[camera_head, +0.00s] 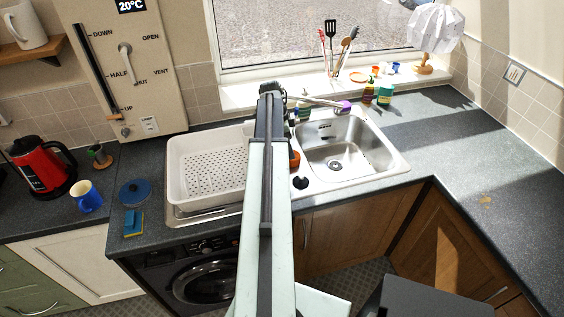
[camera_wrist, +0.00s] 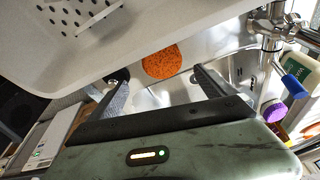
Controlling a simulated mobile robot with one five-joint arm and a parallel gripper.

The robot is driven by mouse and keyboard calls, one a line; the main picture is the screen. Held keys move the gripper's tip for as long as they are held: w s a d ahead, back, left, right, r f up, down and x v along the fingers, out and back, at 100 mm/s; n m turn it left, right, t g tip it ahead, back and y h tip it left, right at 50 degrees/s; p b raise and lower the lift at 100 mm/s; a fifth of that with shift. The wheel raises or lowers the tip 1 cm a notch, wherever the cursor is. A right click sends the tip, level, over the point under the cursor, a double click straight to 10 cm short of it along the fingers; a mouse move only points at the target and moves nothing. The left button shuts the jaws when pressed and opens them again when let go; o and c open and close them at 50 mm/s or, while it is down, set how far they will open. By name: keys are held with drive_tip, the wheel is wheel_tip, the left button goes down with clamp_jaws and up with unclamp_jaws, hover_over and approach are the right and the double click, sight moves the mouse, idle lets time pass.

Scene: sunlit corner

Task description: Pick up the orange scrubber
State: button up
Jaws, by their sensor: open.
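The orange scrubber (camera_wrist: 160,62) is a round, rough-textured pad beside the white rack's edge, on or over the steel of the sink. In the head view only an orange sliver of it (camera_head: 295,160) shows, the rest hidden behind my arm. My gripper (camera_wrist: 158,76) is open, with its two dark fingers apart and nothing between them that I can see held. The scrubber appears between and beyond the fingertips in the wrist view. In the head view the gripper end (camera_head: 271,92) is over the back of the counter, near the tap.
The white draining rack (camera_head: 180,165) stands left of the sink basin (camera_head: 375,155). The tap (camera_wrist: 275,25) rises close on the wrist view's right, beside a blue-ended handle and bottles. A red kettle (camera_head: 40,168) and blue mug (camera_head: 86,196) are at left. The right counter is largely clear.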

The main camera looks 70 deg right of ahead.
wheel_tip(320, 180, down, 2)
drive_tip(key=b, duration=0.2)
drive_tip(key=shift+f+b, duration=0.25)
drive_tip(key=shift+b, duration=0.05)
drive_tip(key=shift+d, duration=0.1)
drive_tip(key=b+x, duration=0.5)
drive_tip(key=shift+w+d+f, duration=0.15)
drive_tip(key=shift+w+f, duration=0.1)
drive_tip(key=shift+r, duration=0.2)
drive_tip(key=c, duration=1.6)
drive_tip(key=shift+o, duration=0.2)
wheel_tip(320, 180, up, 10)
drive_tip(key=p, duration=1)
